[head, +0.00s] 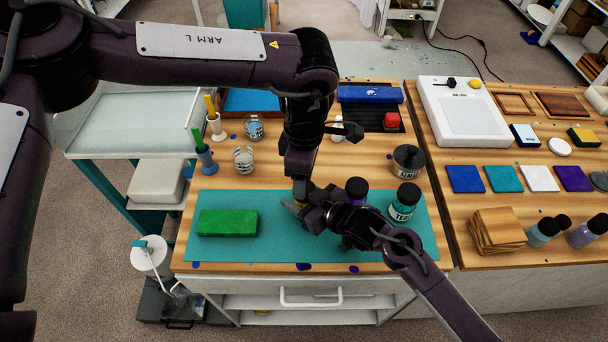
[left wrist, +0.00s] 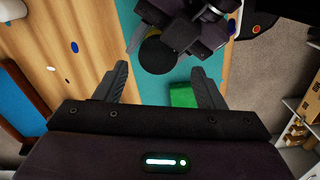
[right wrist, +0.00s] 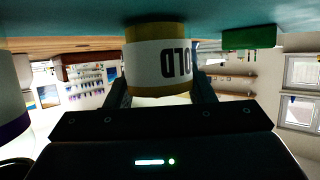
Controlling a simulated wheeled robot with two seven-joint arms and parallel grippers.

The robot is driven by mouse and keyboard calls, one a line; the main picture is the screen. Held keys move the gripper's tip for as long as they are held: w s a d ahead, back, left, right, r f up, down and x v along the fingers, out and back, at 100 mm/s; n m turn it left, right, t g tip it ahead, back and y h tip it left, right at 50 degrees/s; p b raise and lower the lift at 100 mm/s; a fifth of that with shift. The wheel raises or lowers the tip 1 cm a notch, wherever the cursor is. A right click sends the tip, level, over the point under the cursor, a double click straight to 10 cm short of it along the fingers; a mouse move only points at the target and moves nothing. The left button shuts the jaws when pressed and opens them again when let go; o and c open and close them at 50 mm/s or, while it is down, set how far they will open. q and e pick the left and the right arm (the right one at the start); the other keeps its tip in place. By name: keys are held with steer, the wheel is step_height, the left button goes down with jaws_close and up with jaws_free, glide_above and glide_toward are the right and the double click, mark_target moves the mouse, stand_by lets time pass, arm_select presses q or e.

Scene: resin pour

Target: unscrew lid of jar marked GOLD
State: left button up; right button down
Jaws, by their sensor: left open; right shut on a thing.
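The GOLD jar (right wrist: 158,62) has a gold body and a white label; the letters OLD show upside down in the right wrist view. My right gripper (right wrist: 160,88) is shut on the jar's body, with one finger on each side. The black lid (left wrist: 157,52) shows in the left wrist view, just beyond the fingertips. My left gripper (left wrist: 160,70) is open above the jar, its fingers apart and pointing toward the lid. I cannot tell the exact gap between fingers and lid. In the head view my arms mostly hide the jar.
A green block (head: 227,223) lies left on the teal mat (head: 270,250). A purple jar (head: 356,188) and a teal jar (head: 404,203) stand to the right, close to my right arm. A dark grey cup (head: 408,160) stands behind them. The mat's front left is clear.

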mark_target(304, 201)
arm_select(q)
steer(key=r+m, duration=0.2)
steer(key=m, duration=0.1)
steer(key=shift+w+m, duration=0.15)
steer(key=shift+m, duration=0.15)
steer(key=m, duration=0.1)
steer(key=r+m, duration=0.1)
steer(key=shift+m, duration=0.3)
steer(key=shift+f, duration=3.85)
steer(key=c, duration=1)
steer(key=n, duration=0.3)
steer(key=o, duration=1.1)
